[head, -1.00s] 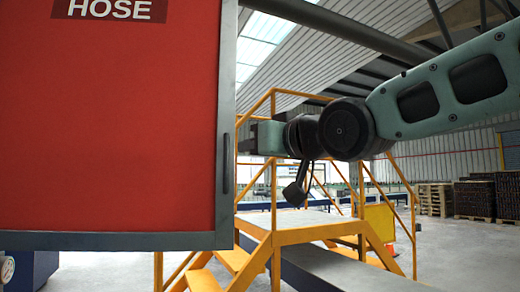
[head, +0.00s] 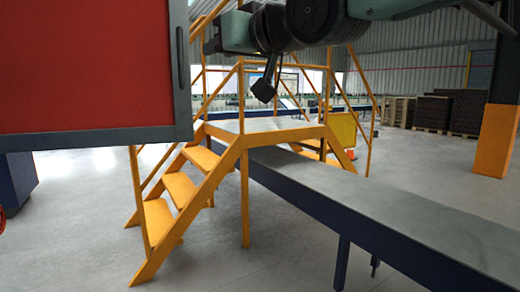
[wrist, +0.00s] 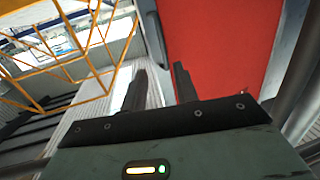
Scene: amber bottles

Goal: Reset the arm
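My gripper (wrist: 160,78) shows in the wrist view with its two dark fingers apart and nothing between them. One finger overlaps the red cabinet in that picture, the other a pale ribbed surface. In the head view my arm reaches in from the upper right, and part of it is cut off by the top edge. The gripper end (head: 212,42) lies just right of the red cabinet (head: 80,65); whether it touches the cabinet cannot be told. The fingertips are too small to judge there.
A yellow stair platform (head: 190,200) stands below and behind my arm in the picture. A long grey conveyor (head: 380,200) runs to the lower right. An orange-based column (head: 495,140) and stacked pallets (head: 450,112) are at right.

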